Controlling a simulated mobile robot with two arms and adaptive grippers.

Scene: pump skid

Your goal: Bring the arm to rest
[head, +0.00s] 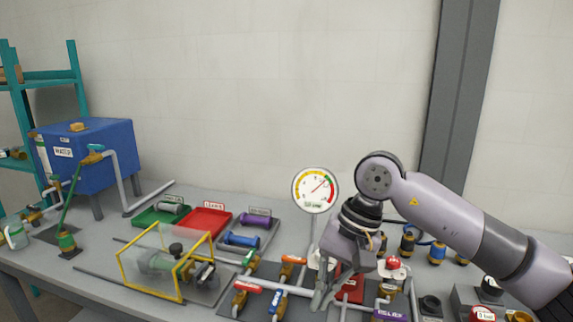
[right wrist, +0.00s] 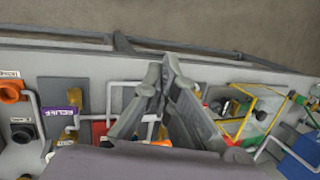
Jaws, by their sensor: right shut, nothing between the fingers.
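My right arm comes in from the right in the head view and bends down at the elbow. My right gripper (head: 322,297) hangs over the valve manifold, fingers pointing down and empty. In the right wrist view the two fingers of the right gripper (right wrist: 166,62) meet at their tips, shut on nothing. The gripper covers part of the manifold behind it, and I cannot tell how far its tips are from the pipes. My left gripper is in neither view.
A round gauge (head: 316,190) stands behind the gripper. A yellow-framed guard (head: 121,271) encloses a pump to the left. Green, red (head: 204,222) and grey trays lie behind it. A blue water tank (head: 107,143) is at the far left. Valves crowd the bench around the gripper.

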